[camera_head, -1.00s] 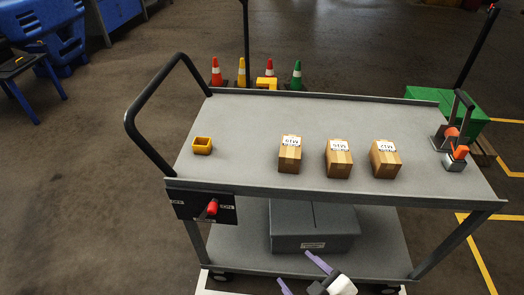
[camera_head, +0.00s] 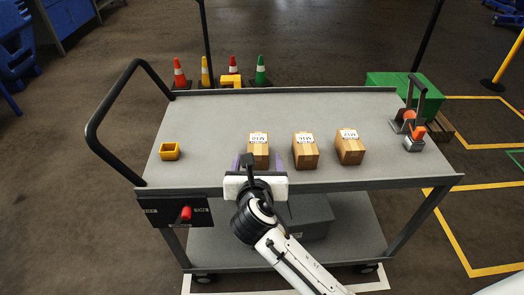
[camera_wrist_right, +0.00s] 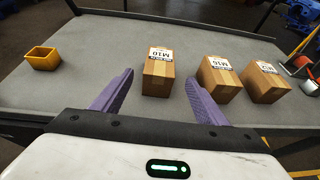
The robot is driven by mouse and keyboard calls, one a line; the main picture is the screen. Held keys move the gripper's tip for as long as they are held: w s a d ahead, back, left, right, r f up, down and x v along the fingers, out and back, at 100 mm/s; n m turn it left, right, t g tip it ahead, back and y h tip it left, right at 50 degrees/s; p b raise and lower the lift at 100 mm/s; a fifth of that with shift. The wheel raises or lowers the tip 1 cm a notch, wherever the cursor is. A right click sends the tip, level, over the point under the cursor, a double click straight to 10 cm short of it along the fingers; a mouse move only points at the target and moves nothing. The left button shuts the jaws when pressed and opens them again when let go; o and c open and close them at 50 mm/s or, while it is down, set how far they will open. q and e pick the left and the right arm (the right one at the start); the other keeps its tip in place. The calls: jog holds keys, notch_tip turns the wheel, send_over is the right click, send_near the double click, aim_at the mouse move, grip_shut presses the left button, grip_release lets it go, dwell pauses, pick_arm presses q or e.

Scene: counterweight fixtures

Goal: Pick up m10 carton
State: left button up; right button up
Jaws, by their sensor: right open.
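The M10 carton (camera_head: 258,150) is a small brown box with a white label, leftmost of three cartons on the grey cart top (camera_head: 215,130). It also shows in the right wrist view (camera_wrist_right: 157,78), upright with its label readable. My right gripper (camera_head: 260,163) is at the near side of this carton. In the right wrist view my right gripper (camera_wrist_right: 157,98) is open, its purple fingers spread to either side of the carton's near end, with nothing between them. My left gripper is not in view.
Two more cartons, M16 (camera_head: 305,151) and M12 (camera_head: 349,147), stand to the right. A yellow bin (camera_head: 169,151) sits at the left. A metal fixture with orange parts (camera_head: 413,130) is at the right end. The cart's black handle (camera_head: 92,130) rises at the left.

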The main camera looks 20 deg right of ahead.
aim_at(258, 146)
jog(key=x, duration=0.3)
jog(key=shift+w+d+f, duration=0.1)
jog(key=shift+w+d, duration=0.05)
jog(key=shift+w, duration=0.15)
jog(key=shift+w+r+b+x, duration=0.1)
jog(key=shift+r+b+x, duration=0.05)
jog(key=shift+x, duration=0.75)
jog(key=shift+w+r+b+x, duration=0.1)
jog(key=shift+r+x, duration=0.05)
jog(key=shift+x, duration=0.75)
jog(key=shift+r+b+x, duration=0.15)
jog(key=shift+x, duration=0.8)
jog(key=shift+c, duration=0.2)
jog(key=c, duration=1.4)
jog(key=shift+r, duration=0.1)
